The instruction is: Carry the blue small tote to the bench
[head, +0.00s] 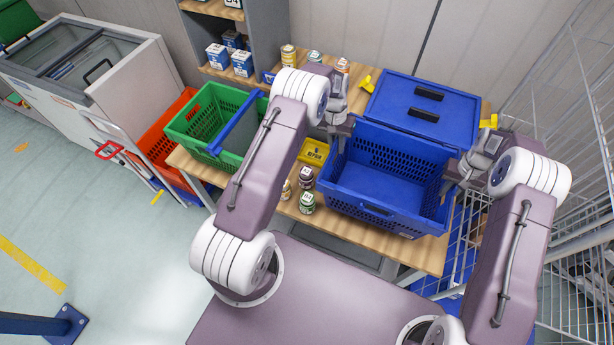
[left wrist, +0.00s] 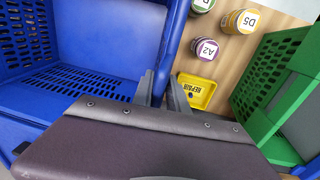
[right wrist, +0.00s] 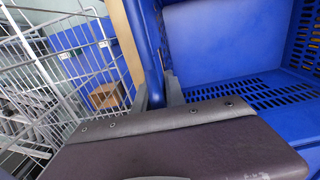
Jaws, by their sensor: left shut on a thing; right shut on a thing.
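The blue small tote (head: 345,200) is empty and open at the top, with slotted walls. It is over the right part of the wooden bench (head: 425,255); I cannot tell whether its base touches the wood. My left gripper (head: 338,138) is shut on the tote's left side wall, which also shows in the left wrist view (left wrist: 172,40) between the fingers (left wrist: 162,92). My right gripper (head: 458,175) is shut on the right side wall, also seen in the right wrist view (right wrist: 148,45) between the fingers (right wrist: 158,92). The fingertips are partly hidden.
A green basket (head: 185,128) stands at the bench's left. A yellow bin (head: 313,152) and several jars (head: 307,203) sit between it and the tote. A wire cage (head: 575,120) stands at the right.

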